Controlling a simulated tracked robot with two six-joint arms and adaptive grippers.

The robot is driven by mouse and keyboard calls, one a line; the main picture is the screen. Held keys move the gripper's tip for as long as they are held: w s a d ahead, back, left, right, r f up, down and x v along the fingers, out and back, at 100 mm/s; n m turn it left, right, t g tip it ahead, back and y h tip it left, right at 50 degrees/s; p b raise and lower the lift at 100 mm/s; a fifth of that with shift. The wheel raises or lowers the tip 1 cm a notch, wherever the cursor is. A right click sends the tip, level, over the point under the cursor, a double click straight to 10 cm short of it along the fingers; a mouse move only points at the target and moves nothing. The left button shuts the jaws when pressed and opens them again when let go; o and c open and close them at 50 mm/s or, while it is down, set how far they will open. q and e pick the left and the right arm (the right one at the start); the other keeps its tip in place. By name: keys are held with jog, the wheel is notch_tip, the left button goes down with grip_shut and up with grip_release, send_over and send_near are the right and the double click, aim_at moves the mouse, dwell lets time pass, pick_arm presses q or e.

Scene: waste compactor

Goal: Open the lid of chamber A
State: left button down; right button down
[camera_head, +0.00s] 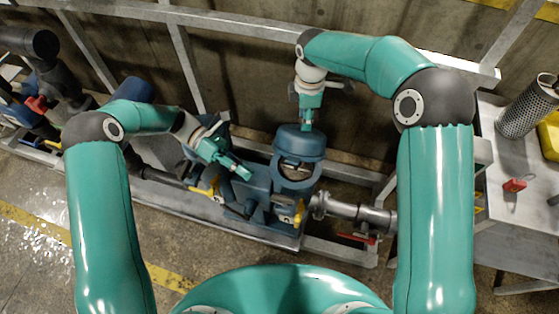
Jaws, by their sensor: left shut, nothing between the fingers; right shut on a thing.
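A blue compactor chamber (297,184) stands in the middle of the head view. Its round opening shows a metallic inside. Its blue lid (299,143) is tilted up at the back of the opening. No letter marking chamber A is readable. My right gripper (306,122) points down at the top of the lid and is shut on it; the fingertips are small and the exact contact is unclear. My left gripper (247,174) is shut and empty, to the left of the opening and apart from the lid.
Yellow handles (299,212) sit on the front of the blue machine. A grey pipe (345,210) leads right to a red-handled valve (357,238). Metal frame rails surround the machine. A metal table at the right holds a perforated cylinder (527,106) and a red object (514,185).

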pick_arm(q)
jog(key=w+t, duration=0.1)
jog(key=w, duration=0.3)
pick_arm(e)
jog(key=shift+d+f, duration=0.1)
jog(key=shift+f, duration=0.2)
pick_arm(q)
jog(key=x, duration=1)
jog(key=shift+h, duration=0.3)
jog(key=shift+w+d+r, duration=0.2)
jog(key=shift+w+r, duration=0.4)
jog(key=shift+r, duration=0.25)
jog(key=shift+w+d+r, duration=0.2)
jog(key=shift+w+r, duration=0.45)
jog(key=shift+r, duration=0.25)
